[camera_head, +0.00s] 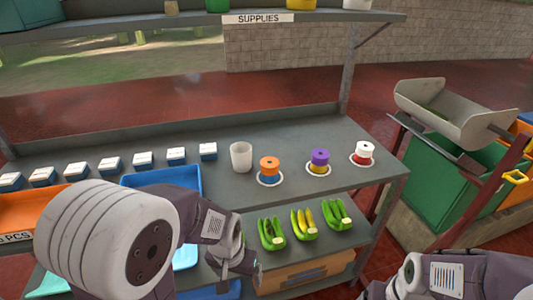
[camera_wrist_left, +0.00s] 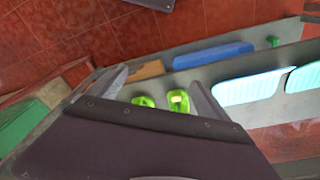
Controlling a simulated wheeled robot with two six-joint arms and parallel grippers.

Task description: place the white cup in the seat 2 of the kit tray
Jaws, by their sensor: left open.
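A white cup (camera_head: 241,156) stands upright on the grey upper shelf, left of the orange spool. My left gripper (camera_head: 247,268) is low in front of the shelves, below and apart from the cup. In the left wrist view its two fingers (camera_wrist_left: 157,84) are spread with nothing held between them. A blue tray (camera_head: 190,177) lies on the upper shelf, partly hidden behind my left arm. I cannot tell which tray is the kit tray, and no seat numbers are readable. My right arm shows at the lower right, its fingers out of frame.
Spools in orange (camera_head: 269,168), purple (camera_head: 319,160) and white-red (camera_head: 363,152) stand on white rings. Several small white-topped boxes line the left. An orange tray (camera_head: 30,208) is at left; a green bin (camera_head: 440,185) stands right.

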